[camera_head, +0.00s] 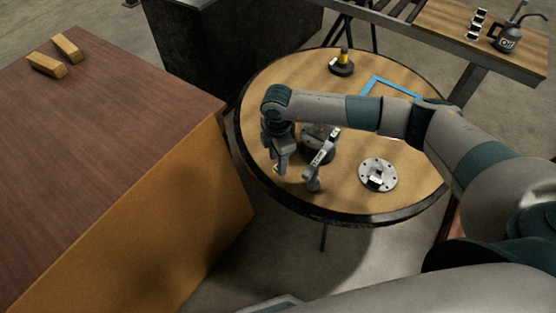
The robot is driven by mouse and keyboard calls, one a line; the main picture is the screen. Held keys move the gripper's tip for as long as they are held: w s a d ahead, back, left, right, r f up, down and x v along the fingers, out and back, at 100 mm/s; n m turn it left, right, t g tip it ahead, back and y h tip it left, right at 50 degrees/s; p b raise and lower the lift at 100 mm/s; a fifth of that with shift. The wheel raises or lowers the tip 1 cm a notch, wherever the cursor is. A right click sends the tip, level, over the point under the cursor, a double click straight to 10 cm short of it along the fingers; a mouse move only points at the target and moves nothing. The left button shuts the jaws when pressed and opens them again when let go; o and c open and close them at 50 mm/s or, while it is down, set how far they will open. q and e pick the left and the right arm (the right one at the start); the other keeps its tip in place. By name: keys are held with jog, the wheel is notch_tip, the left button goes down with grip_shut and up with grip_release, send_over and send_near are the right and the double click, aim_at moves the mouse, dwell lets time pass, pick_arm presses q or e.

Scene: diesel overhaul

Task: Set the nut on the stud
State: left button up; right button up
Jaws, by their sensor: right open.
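My right arm reaches in from the right over a round wooden table (262,98). Its gripper (297,174) is open, with its fingers pointing down over the table's left front part. Nothing is visibly held between the fingers. A tiny brass-coloured piece (276,169) shows by the left finger; I cannot tell whether it is the nut. A dark round part (318,153) stands behind the gripper, partly hidden by it. A pale metal disc with holes (377,166) lies to the right, with a small dark-and-light piece on it. I cannot make out the stud for certain. My left gripper is out of view.
A yellow-and-black object (342,63) stands on a dark base at the table's back. A blue frame (377,81) lies partly behind my arm. A large brown-topped block (105,130) bearing two wooden pieces fills the left. A bench (455,32) with an oil can (507,41) is back right.

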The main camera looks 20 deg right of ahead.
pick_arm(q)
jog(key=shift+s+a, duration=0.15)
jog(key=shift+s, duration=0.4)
pick_arm(e)
jog(key=shift+f, duration=0.8)
grip_shut()
jog(key=shift+r, duration=0.2)
